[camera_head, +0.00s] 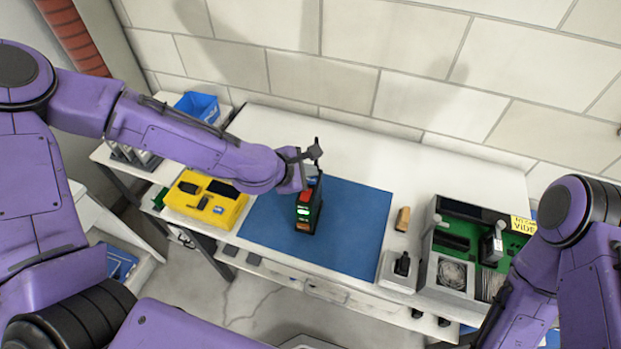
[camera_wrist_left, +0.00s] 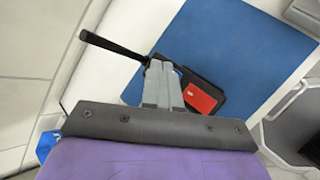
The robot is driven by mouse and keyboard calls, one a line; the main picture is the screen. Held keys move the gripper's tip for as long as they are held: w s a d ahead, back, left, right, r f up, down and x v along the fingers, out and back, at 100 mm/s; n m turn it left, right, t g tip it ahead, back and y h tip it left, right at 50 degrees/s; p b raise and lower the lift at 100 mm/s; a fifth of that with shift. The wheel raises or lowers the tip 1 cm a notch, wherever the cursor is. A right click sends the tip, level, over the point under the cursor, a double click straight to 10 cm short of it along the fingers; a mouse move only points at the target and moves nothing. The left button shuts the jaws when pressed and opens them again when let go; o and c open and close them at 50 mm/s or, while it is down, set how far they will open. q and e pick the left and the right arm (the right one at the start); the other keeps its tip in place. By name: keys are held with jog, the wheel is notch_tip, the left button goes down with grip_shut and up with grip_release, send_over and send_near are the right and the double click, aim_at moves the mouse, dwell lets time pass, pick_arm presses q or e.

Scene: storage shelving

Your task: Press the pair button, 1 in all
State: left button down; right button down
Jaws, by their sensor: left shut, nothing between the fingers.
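A black handheld device (camera_head: 308,207) with a red part and a lit green display stands on the blue mat (camera_head: 262,222). In the left wrist view the device's red face (camera_wrist_left: 200,98) shows just right of my fingers, and a black rod (camera_wrist_left: 112,47) sticks out to the upper left. My left gripper (camera_head: 311,154) is shut and empty, at the top of the device. In the left wrist view its fingers (camera_wrist_left: 160,72) are together and cover part of the device. I cannot tell whether they touch it. The pair button cannot be made out. My right gripper is out of view.
A yellow case (camera_head: 205,203) stands left of the mat and a blue bin (camera_head: 198,106) behind it. On the right are a small tan block (camera_head: 403,219), a white base with a black knob (camera_head: 399,270) and a grey tray with a green board (camera_head: 440,283). The bench behind the mat is clear.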

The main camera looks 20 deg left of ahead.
pick_arm(q)
jog(key=shift+f, duration=0.15)
dwell(0.4)
jog(key=shift+f+b, duration=0.3)
jog(key=shift+f+b, duration=0.35)
jog(key=shift+f, duration=0.05)
dwell(0.5)
jog(key=shift+r, duration=0.15)
jog(key=shift+r+p, duration=0.7)
jog(key=shift+p, duration=0.1)
notch_tip(320, 180, up, 5)
jog(key=p, duration=0.5)
jog(key=shift+r, duration=0.1)
